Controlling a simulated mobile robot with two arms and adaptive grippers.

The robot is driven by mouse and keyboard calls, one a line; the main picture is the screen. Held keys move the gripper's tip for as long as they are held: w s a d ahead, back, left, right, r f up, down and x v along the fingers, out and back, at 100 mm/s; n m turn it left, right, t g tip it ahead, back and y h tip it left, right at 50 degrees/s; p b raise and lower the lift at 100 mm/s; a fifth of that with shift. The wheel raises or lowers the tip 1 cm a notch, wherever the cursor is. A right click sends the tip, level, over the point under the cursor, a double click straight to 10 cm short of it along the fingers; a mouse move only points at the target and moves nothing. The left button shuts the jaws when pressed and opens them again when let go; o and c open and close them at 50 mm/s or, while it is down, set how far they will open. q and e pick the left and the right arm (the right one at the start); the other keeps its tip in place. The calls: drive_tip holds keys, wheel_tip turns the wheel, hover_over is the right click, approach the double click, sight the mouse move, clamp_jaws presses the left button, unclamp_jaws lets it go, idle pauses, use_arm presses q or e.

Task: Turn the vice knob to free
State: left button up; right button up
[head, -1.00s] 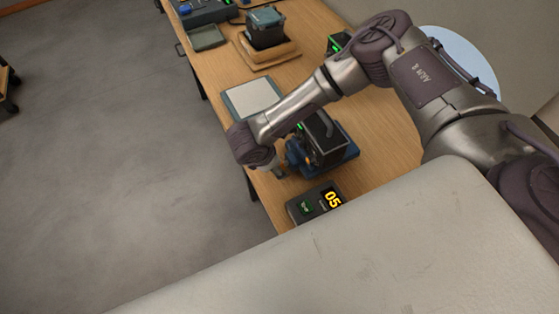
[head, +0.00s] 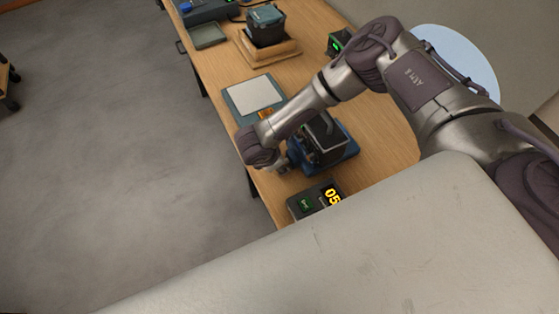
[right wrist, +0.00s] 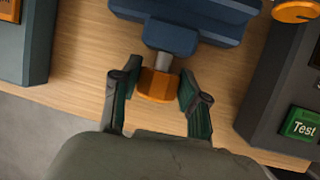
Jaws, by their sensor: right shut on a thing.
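The vice (head: 345,165) is a blue clamp on the wooden table, with a dark boxy device (head: 326,131) in it. In the right wrist view its blue body (right wrist: 200,22) is at the top, and its orange faceted knob (right wrist: 157,86) sticks out toward me on a short metal shaft. My right gripper (right wrist: 158,90) is shut on the knob, with one dark green-padded finger on each side of it. In the head view my right gripper (head: 283,163) is at the vice's near-left side, and the knob is hidden there. My left gripper is not in view.
A grey pad (head: 254,94) lies beyond the vice. Farther back are a device on a wooden stand (head: 268,52) and a tray (head: 208,36).

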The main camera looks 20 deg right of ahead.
drive_tip(key=shift+w+g, duration=0.15)
drive_tip(key=shift+g, duration=0.45)
drive_tip(key=shift+f+g, duration=0.15)
drive_tip(key=shift+g, duration=0.35)
drive_tip(key=shift+w+f+n+g+b, duration=0.2)
drive_tip(key=shift+n+g+b, duration=0.2)
drive_tip(key=shift+g+b, duration=0.8)
drive_tip(key=shift+b, duration=0.15)
drive_tip(key=shift+r+g, duration=0.25)
drive_tip(key=shift+g, duration=0.05)
drive_tip(key=shift+r, duration=0.1)
drive_tip(key=o, duration=1.1)
